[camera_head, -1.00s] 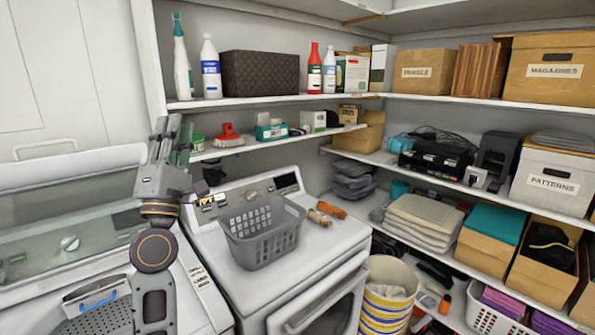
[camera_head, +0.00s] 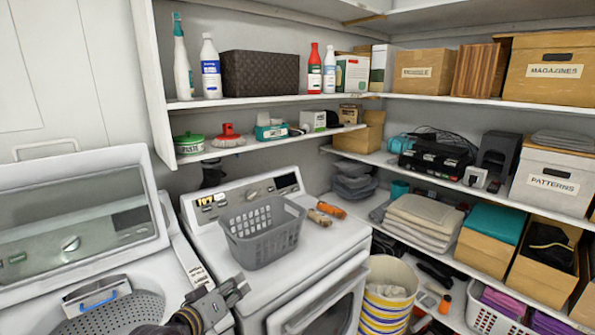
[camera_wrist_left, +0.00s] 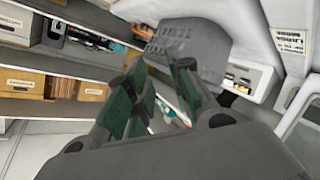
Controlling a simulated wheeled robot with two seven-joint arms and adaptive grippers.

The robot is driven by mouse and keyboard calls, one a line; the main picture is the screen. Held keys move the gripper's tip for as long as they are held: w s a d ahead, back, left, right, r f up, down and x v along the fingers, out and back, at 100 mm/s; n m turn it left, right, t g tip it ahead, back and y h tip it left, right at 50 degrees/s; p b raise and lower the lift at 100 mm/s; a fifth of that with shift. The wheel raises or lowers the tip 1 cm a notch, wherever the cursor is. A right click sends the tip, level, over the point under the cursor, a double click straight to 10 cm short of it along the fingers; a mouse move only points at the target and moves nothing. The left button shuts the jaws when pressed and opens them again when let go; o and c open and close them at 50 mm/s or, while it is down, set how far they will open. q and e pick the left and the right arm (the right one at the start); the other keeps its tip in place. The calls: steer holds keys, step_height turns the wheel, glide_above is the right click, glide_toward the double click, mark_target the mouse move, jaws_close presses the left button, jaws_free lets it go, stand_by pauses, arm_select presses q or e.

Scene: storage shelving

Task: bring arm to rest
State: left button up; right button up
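My left gripper (camera_head: 241,287) is low in the head view, in front of the washer and dryer tops, pointing right and slightly up. In the left wrist view its two green-padded fingers (camera_wrist_left: 153,62) stand apart with nothing between them, so it is open and empty. A grey plastic basket (camera_head: 263,235) sits on the white dryer (camera_head: 325,238), beyond the gripper and apart from it. The basket also shows in the wrist view (camera_wrist_left: 195,42), past the fingertips. My right gripper is in neither view.
The open washer (camera_head: 150,290) stands at the left. Shelves with boxes (camera_head: 427,71) line the right wall. A striped bin (camera_head: 388,300) stands beside the dryer.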

arm_select(q)
steer(key=s+a+f+m+g+y, duration=0.3)
steer(key=s+f+g, duration=0.2)
steer(key=s+f, duration=0.55)
steer(key=s+a+f+m+g+y, duration=0.2)
steer(key=s+a+f+g, duration=0.25)
steer(key=s+f, duration=0.6)
step_height(320, 180, down, 36)
steer(key=s+a+g+b, duration=0.1)
steer(key=s+a+b, duration=0.1)
steer(key=b, duration=0.2)
steer(key=s+a+f+b, duration=0.2)
steer(key=s+a+f, duration=0.1)
steer(key=s+f, duration=0.7)
steer(key=s+a+f+g+y+b, duration=0.1)
steer(key=s+a+f, duration=0.3)
steer(key=s+f, duration=0.7)
step_height(320, 180, down, 4)
steer(key=shift+a+r+m+b, duration=0.1)
steer(key=shift+a+m+b, duration=0.25)
steer(key=shift+b, duration=0.4)
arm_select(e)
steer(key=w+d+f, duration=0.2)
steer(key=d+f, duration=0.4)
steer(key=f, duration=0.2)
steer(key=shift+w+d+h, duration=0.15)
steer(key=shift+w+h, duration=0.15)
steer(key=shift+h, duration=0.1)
arm_select(q)
steer(key=shift+r, duration=0.1)
